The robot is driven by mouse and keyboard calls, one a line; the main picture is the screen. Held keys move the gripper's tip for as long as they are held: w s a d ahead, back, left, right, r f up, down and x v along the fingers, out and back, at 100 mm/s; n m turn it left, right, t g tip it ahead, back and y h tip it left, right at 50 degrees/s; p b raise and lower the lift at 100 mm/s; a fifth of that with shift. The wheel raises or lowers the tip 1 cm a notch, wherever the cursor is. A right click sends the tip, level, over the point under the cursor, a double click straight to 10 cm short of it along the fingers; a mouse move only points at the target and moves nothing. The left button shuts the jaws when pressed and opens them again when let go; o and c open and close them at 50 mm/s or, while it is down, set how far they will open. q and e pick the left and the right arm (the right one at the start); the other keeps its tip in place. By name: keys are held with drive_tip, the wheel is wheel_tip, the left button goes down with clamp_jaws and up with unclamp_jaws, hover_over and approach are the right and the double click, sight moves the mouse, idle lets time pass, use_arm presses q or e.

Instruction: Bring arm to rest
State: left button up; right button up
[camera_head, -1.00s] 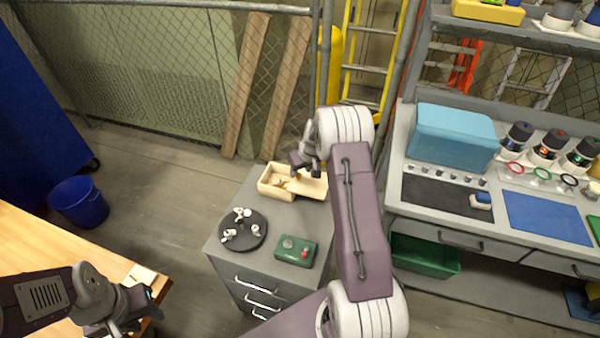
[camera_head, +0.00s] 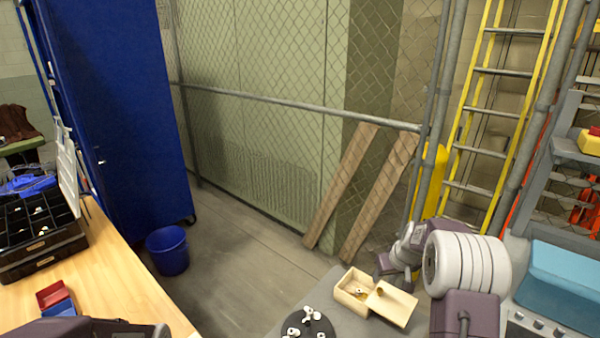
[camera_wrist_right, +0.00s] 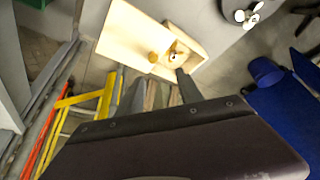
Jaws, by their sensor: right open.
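My right arm reaches in from the lower right in the head view. Its right gripper (camera_head: 388,264) is at the far side of the grey cabinet, just beyond a small open wooden box (camera_head: 345,299). In the right wrist view the right gripper (camera_wrist_right: 158,88) has its two fingers apart with nothing between them, and the box (camera_wrist_right: 118,25) is beyond the fingertips. Only a dark link of my left arm shows at the bottom left of the head view; the left gripper is out of frame.
The grey cabinet top (camera_head: 292,303) also bears a dark round plate (camera_head: 322,333) with white pieces. A wooden table (camera_head: 112,272) with a black compartment case (camera_head: 40,250) is at left. A blue bucket (camera_head: 167,252) stands on open floor. A mesh fence (camera_head: 290,110) is behind.

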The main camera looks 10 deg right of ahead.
drive_tip(key=s+a+r+n+y, duration=0.1)
drive_tip(key=s+a+r, duration=0.2)
drive_tip(key=a, duration=0.4)
drive_tip(key=s+a+r+n, duration=0.2)
drive_tip(key=s+a, duration=0.1)
drive_tip(key=a, duration=0.4)
drive_tip(key=s+a+f+m+g, duration=0.1)
drive_tip(key=s+f, duration=0.1)
drive_tip(key=s, duration=0.7)
drive_tip(key=s+a+f+m+g, duration=0.1)
drive_tip(key=s+f+m+g, duration=0.1)
drive_tip(key=s, duration=0.7)
drive_tip(key=shift+s+a+f+h, duration=0.3)
drive_tip(key=shift+s+f, duration=0.1)
drive_tip(key=shift+f, duration=0.45)
